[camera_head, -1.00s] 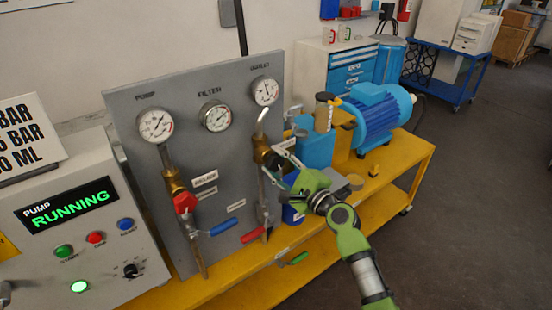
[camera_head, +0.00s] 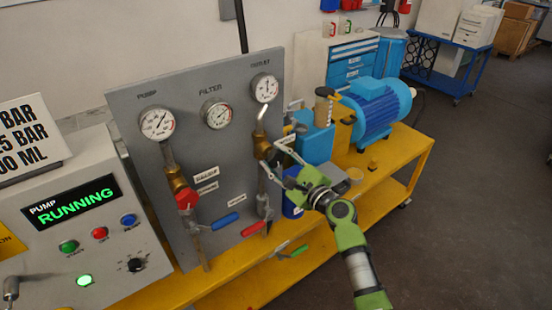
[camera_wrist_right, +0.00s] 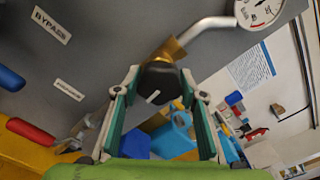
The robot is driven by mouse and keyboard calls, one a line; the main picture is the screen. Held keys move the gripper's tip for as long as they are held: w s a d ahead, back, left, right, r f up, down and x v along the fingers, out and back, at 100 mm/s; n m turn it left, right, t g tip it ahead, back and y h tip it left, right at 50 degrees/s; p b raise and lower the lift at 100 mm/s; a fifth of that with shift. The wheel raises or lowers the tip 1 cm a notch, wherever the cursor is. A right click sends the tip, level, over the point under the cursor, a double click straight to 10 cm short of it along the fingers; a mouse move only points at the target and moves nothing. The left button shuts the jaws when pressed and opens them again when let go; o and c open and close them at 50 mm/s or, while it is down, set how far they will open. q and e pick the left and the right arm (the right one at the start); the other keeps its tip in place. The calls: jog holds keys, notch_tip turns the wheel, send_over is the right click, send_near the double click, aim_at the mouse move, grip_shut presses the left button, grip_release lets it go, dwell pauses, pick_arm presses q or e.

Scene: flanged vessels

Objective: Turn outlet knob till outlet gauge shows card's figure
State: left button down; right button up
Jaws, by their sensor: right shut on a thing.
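The outlet gauge (camera_head: 264,88) is the right one of three round dials on the grey panel; its needle is too small to read. Part of it shows in the right wrist view (camera_wrist_right: 258,10). The outlet knob (camera_wrist_right: 158,82) is black with a white mark, on a brass valve below that gauge. My right gripper (camera_wrist_right: 157,88) is shut on the knob, one finger on each side. In the head view the right gripper (camera_head: 276,162) reaches the valve from the right. The card (camera_head: 20,135) stands at the left, its text cut off by the picture's edge. My left gripper is not in view.
The pump gauge (camera_head: 156,122) and filter gauge (camera_head: 216,114) sit left of the outlet gauge. Blue (camera_head: 225,222) and red (camera_head: 253,229) levers lie below the valve. The control box (camera_head: 85,225) reads RUNNING. A blue motor (camera_head: 376,110) stands at the right on the yellow bench.

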jog(key=o, duration=1.1)
jog(key=v, duration=1.2)
